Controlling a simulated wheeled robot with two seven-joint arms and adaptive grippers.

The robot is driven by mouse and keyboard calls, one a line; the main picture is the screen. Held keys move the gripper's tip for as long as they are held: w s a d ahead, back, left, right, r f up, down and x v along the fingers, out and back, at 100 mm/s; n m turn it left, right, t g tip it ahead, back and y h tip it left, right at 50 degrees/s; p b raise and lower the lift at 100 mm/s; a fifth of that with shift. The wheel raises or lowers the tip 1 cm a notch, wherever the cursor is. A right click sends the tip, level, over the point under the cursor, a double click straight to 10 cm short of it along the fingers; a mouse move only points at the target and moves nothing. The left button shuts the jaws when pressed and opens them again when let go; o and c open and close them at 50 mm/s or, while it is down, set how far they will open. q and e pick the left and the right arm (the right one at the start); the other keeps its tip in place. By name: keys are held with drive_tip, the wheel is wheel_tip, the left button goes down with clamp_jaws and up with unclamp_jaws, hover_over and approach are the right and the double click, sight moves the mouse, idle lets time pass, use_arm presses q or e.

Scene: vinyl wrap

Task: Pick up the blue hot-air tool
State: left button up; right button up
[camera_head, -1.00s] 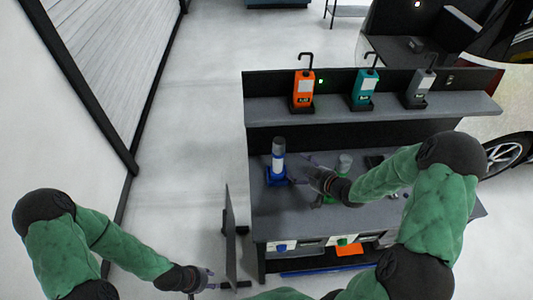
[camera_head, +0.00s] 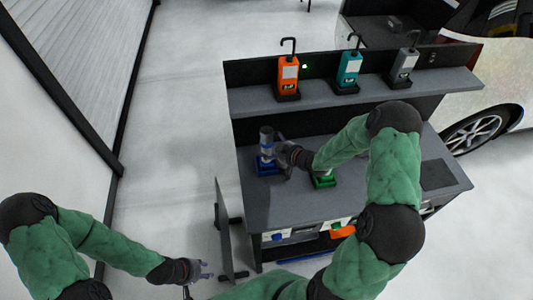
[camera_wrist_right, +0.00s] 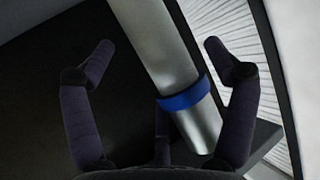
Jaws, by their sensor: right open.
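The blue hot-air tool (camera_head: 266,138) stands upright in a blue holder (camera_head: 266,168) at the left of the workbench. It has a grey cylindrical body. My right gripper (camera_head: 280,148) is at its right side. In the right wrist view the tool's grey barrel with a blue ring (camera_wrist_right: 185,98) lies between the two spread fingers of my right gripper (camera_wrist_right: 158,47), which are open and not closed on it. My left gripper (camera_head: 206,271) is low at the left, away from the bench, with its fingers apart and nothing in it.
A green holder (camera_head: 324,181) stands on the bench to the right, partly behind my right arm. An orange tool (camera_head: 288,75), a teal tool (camera_head: 349,68) and a grey tool (camera_head: 403,66) stand on the shelf (camera_head: 315,96) above. An upright panel (camera_head: 228,226) stands left of the bench.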

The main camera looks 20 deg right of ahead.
drive_tip(key=shift+x, duration=1.1)
drive_tip(key=shift+s, duration=0.1)
drive_tip(key=c, duration=1.7)
